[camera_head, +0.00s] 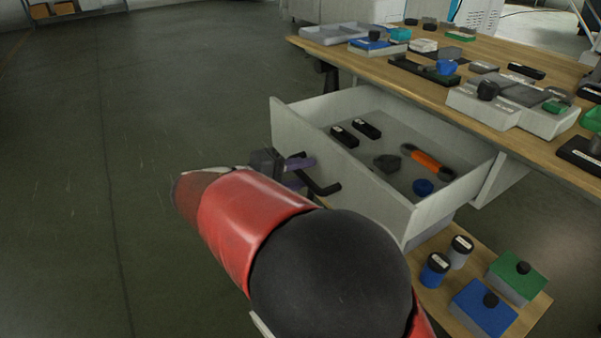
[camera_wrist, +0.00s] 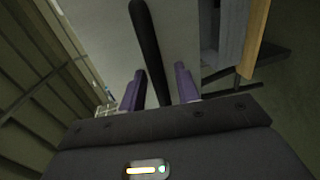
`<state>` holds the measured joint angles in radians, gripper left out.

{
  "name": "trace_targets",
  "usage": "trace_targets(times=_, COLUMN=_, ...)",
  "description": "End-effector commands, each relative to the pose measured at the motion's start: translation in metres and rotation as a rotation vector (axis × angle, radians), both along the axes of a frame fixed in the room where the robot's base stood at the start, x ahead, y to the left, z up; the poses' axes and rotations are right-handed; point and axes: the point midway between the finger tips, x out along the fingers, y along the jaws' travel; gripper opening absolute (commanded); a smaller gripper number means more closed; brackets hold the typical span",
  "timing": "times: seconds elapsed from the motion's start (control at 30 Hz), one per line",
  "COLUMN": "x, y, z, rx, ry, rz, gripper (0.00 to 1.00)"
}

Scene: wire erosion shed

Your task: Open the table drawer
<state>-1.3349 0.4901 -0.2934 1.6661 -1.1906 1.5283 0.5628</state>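The grey table drawer (camera_head: 375,197) is pulled well out from under the wooden table (camera_head: 400,78), with its inside showing. Its black bar handle (camera_head: 325,188) is on the front panel, and the handle also shows in the wrist view (camera_wrist: 147,40). My gripper (camera_head: 302,173) is at the handle, in front of the drawer. In the wrist view my gripper's two purple fingers (camera_wrist: 160,88) stand on either side of the handle, with gaps to it. The gripper looks open around the handle. My red and black arm hides part of the drawer front's lower area.
The drawer holds black boxes (camera_head: 345,137), an orange tool (camera_head: 427,160) and a blue round piece (camera_head: 423,187). Trays and small parts crowd the tabletop. A low wooden shelf (camera_head: 440,300) below carries jars and blue and green boxes. The floor at left is clear.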

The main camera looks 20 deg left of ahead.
Motion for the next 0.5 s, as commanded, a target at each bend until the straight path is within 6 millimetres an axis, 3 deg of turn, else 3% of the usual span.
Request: trace_targets(times=0.5, x=-0.055, y=0.044, z=0.014, rx=0.0, ry=0.001, rz=0.001, gripper=0.32)
